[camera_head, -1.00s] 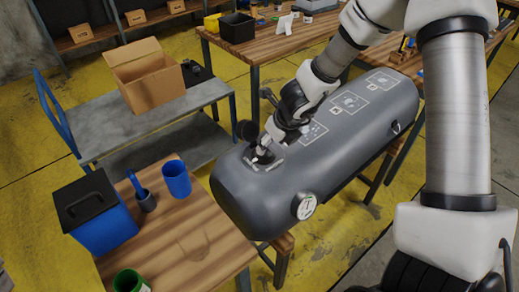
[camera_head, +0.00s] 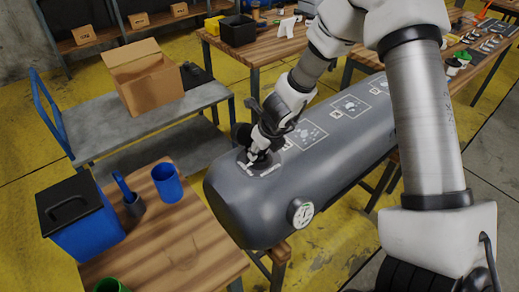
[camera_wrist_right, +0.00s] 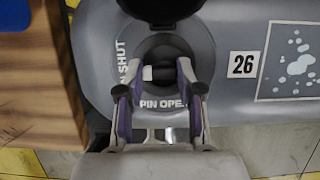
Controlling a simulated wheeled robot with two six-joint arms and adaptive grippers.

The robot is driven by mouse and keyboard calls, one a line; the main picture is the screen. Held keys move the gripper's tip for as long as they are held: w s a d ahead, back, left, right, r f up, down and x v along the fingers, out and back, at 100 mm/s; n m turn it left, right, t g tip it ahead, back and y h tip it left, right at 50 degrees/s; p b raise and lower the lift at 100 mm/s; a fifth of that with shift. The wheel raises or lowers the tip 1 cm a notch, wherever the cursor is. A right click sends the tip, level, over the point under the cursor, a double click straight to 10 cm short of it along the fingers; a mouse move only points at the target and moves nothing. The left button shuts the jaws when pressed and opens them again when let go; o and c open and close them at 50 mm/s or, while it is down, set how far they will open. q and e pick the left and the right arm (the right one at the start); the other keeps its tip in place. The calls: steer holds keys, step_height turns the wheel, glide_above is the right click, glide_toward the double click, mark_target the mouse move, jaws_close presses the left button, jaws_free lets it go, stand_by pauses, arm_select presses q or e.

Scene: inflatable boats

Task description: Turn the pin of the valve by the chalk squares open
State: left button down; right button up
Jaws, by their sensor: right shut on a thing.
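The valve (camera_wrist_right: 165,45) is a dark round recess on the near end of the grey inflatable tube (camera_head: 330,150). Lettering beside it reads PIN OPEN (camera_wrist_right: 163,104) below and "N SHUT" on the left. My right gripper (camera_head: 258,158) is down at the valve. In the right wrist view, its two fingers (camera_wrist_right: 158,75) are shut on the pin (camera_wrist_right: 158,73), a short bar with a pale end lying across the recess. A black cap (camera_wrist_right: 160,8) stands open at the top. Chalk squares (camera_wrist_right: 293,60) with patches lie to the right. My left gripper is out of view.
A label 26 (camera_wrist_right: 243,64) sits beside the valve. A gauge (camera_head: 301,213) is on the tube's side. A wooden table (camera_head: 190,240) at near left holds a blue box (camera_head: 85,225) and cups. A cart (camera_head: 150,125) carries a cardboard box (camera_head: 145,78).

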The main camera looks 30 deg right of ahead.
steer(key=n+p, duration=0.1)
steer(key=p, duration=0.1)
steer(key=n+y+p, duration=0.1)
steer(key=n, duration=0.1)
steer(key=shift+d+r+p, duration=0.15)
steer(key=shift+r+p, duration=0.15)
steer(key=shift+p, duration=0.1)
steer(key=n+y+p, duration=0.1)
steer(key=n+p, duration=0.1)
steer(key=p, duration=0.1)
steer(key=n+g+p, duration=0.1)
steer(key=n+p, duration=0.2)
steer(key=n+g+y+p, duration=0.1)
steer(key=n+p, duration=0.1)
steer(key=p, duration=0.1)
steer(key=shift+d+n+y+p, duration=0.25)
steer(key=shift+n+y+p, duration=0.05)
steer(key=shift+n+p, duration=0.1)
steer(key=n, duration=0.1)
steer(key=n+g+p, duration=0.1)
steer(key=shift+w+f+n, duration=0.1)
steer(key=shift+f+n, duration=0.1)
steer(key=shift+n, duration=0.1)
steer(key=shift+n+g, duration=0.4)
steer(key=shift+n, duration=0.4)
steer(key=shift+d+f+n+g+y, duration=0.1)
steer(key=shift+n+g+y, duration=0.35)
steer(key=shift+n, duration=0.95)
steer(key=o, duration=1.1)
steer(key=shift+h, duration=0.25)
